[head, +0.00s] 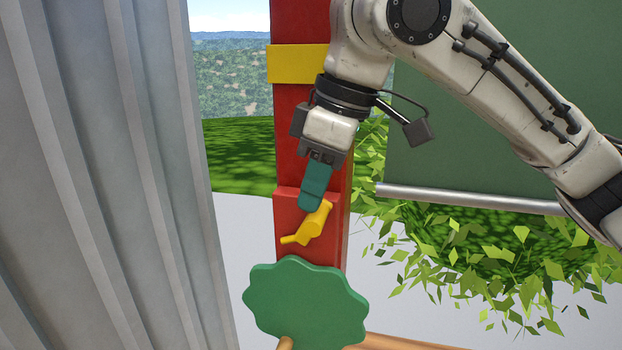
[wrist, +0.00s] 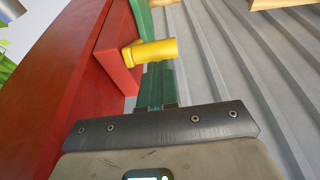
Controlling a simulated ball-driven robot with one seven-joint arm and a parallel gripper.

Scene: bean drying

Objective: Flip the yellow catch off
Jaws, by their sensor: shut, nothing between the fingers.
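The yellow catch (head: 309,226) is on the lower part of the red post (head: 283,150), its arm slanting down to the left in the head view. In the wrist view the yellow catch (wrist: 150,52) shows just beyond my fingertips, beside a red block. My gripper (head: 309,206) is shut and empty, its teal fingers pointing down at the upper end of the catch. In the wrist view my gripper (wrist: 158,68) looks very close to the catch. I cannot tell whether they touch.
A green scalloped wheel (head: 305,305) sits below the catch. Grey corrugated sheeting (head: 100,180) stands at the left. A yellow band (head: 297,63) crosses the post higher up. A dark green panel with a metal bar (head: 470,198) and leaves are at the right.

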